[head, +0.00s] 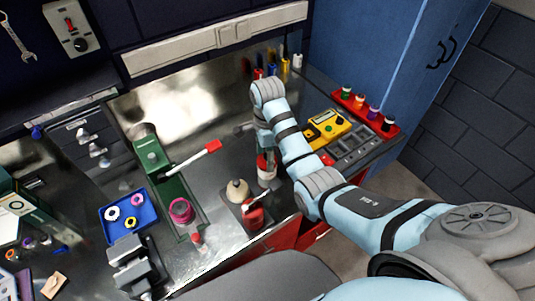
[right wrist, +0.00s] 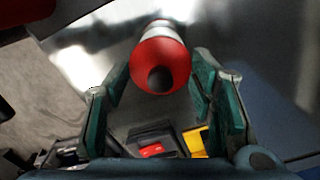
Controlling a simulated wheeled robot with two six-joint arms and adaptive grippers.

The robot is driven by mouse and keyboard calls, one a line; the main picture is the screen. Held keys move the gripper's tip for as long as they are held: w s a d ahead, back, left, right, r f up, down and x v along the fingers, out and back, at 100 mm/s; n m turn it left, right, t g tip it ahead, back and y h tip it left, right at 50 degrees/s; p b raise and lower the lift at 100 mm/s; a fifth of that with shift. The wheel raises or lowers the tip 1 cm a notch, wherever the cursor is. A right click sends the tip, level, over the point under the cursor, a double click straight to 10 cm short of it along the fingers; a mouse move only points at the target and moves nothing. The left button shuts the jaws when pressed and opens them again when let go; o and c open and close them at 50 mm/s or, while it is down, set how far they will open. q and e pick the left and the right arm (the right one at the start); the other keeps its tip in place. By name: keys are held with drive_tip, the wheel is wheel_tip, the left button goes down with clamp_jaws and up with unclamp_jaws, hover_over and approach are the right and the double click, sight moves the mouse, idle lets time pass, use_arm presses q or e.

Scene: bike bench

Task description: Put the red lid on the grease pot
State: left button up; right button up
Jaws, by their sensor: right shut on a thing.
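The red lid (right wrist: 161,66) is between the fingers of my right gripper (right wrist: 160,90) in the right wrist view, a red round piece with a dark centre. A white, pot-like body (right wrist: 160,30) shows directly behind it. In the head view my right gripper (head: 265,150) points down and is shut on the red lid (head: 264,162). The white grease pot (head: 267,181) shows right below, in line with the lid. I cannot tell whether the lid is seated or slightly above the pot. My left gripper is not in view.
Left of the pot stand a cream-topped can (head: 238,191) and a red bottle (head: 253,214). A yellow meter (head: 327,128) and a red rack (head: 365,108) are to the right.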

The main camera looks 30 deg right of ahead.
drive_tip(key=shift+f, duration=0.7)
idle(0.6)
drive_tip(key=o, duration=0.7)
drive_tip(key=shift+c, duration=0.2)
drive_tip(key=shift+w+r, duration=0.1)
